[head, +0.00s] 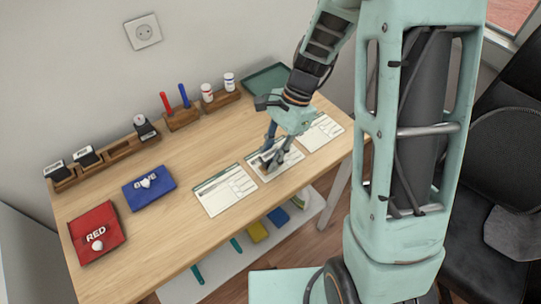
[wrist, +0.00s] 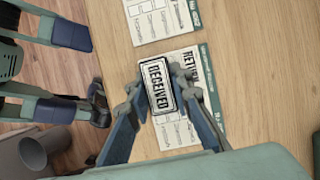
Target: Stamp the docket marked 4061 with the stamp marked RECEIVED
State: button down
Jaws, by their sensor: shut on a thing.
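My gripper (head: 277,157) is shut on the RECEIVED stamp (wrist: 158,87), whose framed label faces up in the wrist view. The gripper holds it over the middle docket (head: 258,170), which also shows beneath the stamp in the wrist view (wrist: 207,75). I cannot tell whether the stamp touches the paper. Another docket (head: 225,190) lies to the left and a third (head: 322,132) to the right.
A red pad (head: 95,228) and a blue pad (head: 150,192) lie at the left. Other stamps (head: 87,155) stand in a wooden rack (head: 120,150) by the wall. Pens (head: 166,103), small bottles (head: 207,92) and a green tray (head: 265,82) are at the back. The front middle is clear.

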jog(key=shift+r+p, duration=2.35)
jog(key=shift+r, duration=0.55)
